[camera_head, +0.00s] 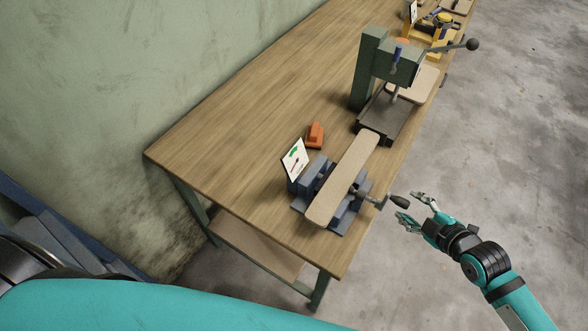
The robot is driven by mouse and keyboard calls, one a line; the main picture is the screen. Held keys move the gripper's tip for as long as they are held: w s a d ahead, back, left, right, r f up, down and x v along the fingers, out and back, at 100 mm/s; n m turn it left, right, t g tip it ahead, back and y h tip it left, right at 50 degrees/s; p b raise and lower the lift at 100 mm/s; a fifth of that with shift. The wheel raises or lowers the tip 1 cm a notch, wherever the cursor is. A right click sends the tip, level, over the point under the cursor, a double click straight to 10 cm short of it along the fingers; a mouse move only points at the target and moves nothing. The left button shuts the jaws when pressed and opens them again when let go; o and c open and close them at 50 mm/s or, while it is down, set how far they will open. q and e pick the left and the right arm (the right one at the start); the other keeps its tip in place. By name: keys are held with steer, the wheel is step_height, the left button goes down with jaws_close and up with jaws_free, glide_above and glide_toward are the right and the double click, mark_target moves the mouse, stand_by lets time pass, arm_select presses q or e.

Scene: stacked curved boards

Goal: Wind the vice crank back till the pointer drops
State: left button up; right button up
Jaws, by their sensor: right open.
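The blue-grey vice (311,176) stands near the front end of the wooden bench. A long rounded board (343,180) lies across its jaws. The vice crank (380,202) sticks out past the bench edge, and its dark handle knob (399,201) is at the outer end. The dial card (295,160) stands behind the vice; its face has green and red marks, and the pointer's exact position is too small to read. My right gripper (412,208) is open beside the handle knob, its fingers spread close to it; contact cannot be told. My left gripper is not in view.
An orange block (315,134) sits on the bench behind the vice. A green drill press (370,70) with a board on its table stands farther along, its lever (472,44) reaching past the edge. Yellow tools (440,28) lie beyond. The floor right of the bench is clear.

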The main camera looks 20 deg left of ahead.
steer(key=shift+s+d+b, duration=0.1)
steer(key=shift+s+d, duration=0.15)
steer(key=shift+d, duration=0.55)
steer(key=shift+s+d+b, duration=0.1)
steer(key=shift+s+d, duration=0.1)
steer(key=shift+d, duration=0.6)
steer(key=shift+s+d+b, duration=0.1)
steer(key=shift+s+d, duration=0.15)
steer(key=shift+d, duration=0.55)
steer(key=shift+f, duration=0.15)
